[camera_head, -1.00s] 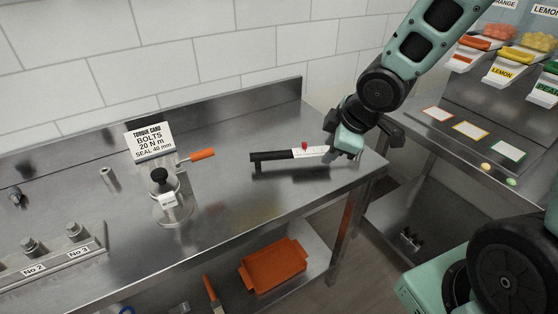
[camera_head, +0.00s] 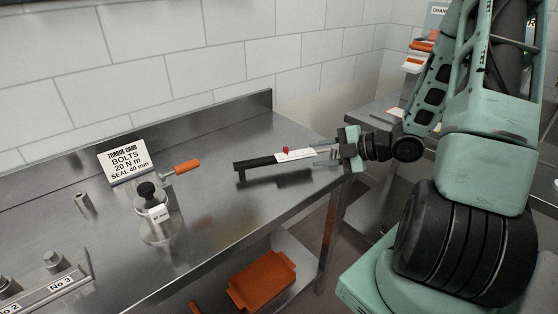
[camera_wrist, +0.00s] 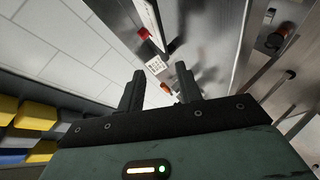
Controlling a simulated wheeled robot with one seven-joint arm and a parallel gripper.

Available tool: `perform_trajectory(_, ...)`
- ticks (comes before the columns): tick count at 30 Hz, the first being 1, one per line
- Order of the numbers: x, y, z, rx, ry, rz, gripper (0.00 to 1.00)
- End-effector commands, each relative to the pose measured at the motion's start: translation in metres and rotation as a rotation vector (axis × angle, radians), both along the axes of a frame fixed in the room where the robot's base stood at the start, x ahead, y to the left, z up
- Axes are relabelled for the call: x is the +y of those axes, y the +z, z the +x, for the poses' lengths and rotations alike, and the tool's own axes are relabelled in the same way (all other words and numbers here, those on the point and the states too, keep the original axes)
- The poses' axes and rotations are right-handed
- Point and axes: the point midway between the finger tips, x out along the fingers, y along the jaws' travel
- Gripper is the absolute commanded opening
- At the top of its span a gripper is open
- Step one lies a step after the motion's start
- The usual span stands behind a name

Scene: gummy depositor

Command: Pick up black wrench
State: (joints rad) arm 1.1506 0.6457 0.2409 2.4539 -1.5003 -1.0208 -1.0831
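The black wrench (camera_head: 262,162) lies on the steel bench, with a black handle to the left, a white scale and a red knob. Its right end reaches to my gripper (camera_head: 338,152) in the head view. In the wrist view the wrench (camera_wrist: 151,14) shows at the top, beyond the fingertips. There my gripper (camera_wrist: 160,80) is open, its two black fingers spread with a gap between them. I see nothing clasped in that gap. Whether a finger touches the wrench's end cannot be told.
An orange tray (camera_head: 262,280) sits on the lower shelf. The bench front between fixture and wrench is clear.

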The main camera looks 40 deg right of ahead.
Motion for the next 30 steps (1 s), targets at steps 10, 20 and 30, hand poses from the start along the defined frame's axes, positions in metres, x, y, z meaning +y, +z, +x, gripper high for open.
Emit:
perform_trajectory(10,0.035,-0.027,0.059,0.003,0.003,0.005,0.35)
perform_trajectory(20,0.049,-0.04,0.084,0.003,0.0,0.002,0.35)
perform_trajectory(30,0.071,-0.054,0.118,0.003,0.001,0.003,0.35)
